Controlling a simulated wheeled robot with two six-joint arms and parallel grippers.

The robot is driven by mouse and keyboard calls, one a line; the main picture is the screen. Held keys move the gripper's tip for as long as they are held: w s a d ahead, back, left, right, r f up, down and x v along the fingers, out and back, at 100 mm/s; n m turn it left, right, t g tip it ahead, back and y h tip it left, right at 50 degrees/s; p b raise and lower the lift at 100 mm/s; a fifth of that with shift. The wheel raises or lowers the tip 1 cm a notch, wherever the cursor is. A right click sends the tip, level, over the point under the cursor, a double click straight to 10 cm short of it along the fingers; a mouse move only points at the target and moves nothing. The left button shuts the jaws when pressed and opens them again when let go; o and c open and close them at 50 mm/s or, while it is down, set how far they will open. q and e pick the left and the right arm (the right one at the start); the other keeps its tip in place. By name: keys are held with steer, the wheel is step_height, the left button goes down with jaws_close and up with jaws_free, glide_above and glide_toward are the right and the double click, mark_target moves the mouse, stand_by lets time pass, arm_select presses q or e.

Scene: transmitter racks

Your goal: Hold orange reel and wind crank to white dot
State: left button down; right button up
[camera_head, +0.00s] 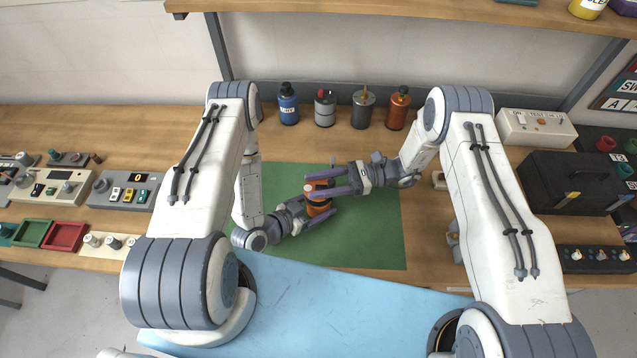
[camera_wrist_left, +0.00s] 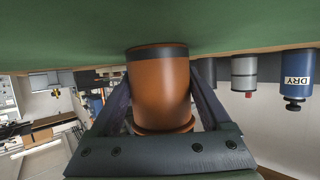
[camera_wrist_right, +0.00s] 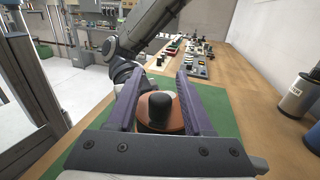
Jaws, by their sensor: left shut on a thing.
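The orange reel (camera_head: 318,209) stands upright over the green mat (camera_head: 365,238). My left gripper (camera_head: 313,213) is shut on its sides; the left wrist view shows its orange body with a dark band (camera_wrist_left: 160,90) between the fingers. My right gripper (camera_head: 325,184) is open at the reel's top, fingers apart. In the right wrist view a dark rounded knob (camera_wrist_right: 160,106) stands between those fingers, with gaps beside it and a small pale part behind. The crank arm is mostly hidden. I cannot make out the white dot for certain.
A blue bottle (camera_head: 288,104), a grey canister (camera_head: 325,108), a dark canister (camera_head: 363,110) and an orange bottle (camera_head: 398,108) stand along the back. Control boxes (camera_head: 123,190) lie left; a black case (camera_head: 570,182) stands right. The mat's right part is clear.

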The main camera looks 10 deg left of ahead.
jaws_close()
steer(key=shift+t, duration=0.3)
steer(key=m+t, duration=0.2)
steer(key=t, duration=0.1)
steer(key=m+t+y, duration=0.1)
steer(key=m+t, duration=0.1)
steer(key=t, duration=0.1)
steer(key=m+t, duration=0.2)
steer(key=t, duration=0.1)
steer(key=shift+s+a, duration=0.15)
steer(key=shift+a, duration=0.15)
steer(key=m+t, duration=0.1)
steer(key=t, duration=0.1)
steer(key=m+t+h, duration=0.1)
steer(key=m+t, duration=0.1)
steer(key=t, duration=0.1)
steer(key=shift+a+m, duration=0.2)
steer(key=shift+m, duration=0.1)
steer(key=shift+m+t+h, duration=0.3)
steer(key=shift+m+t, duration=0.1)
steer(key=shift+t, duration=0.2)
steer(key=shift+w+d+r+t, duration=0.1)
steer(key=shift+w+t, duration=0.1)
steer(key=shift+t, duration=0.1)
steer(key=shift+o, duration=1.2)
jaws_free()
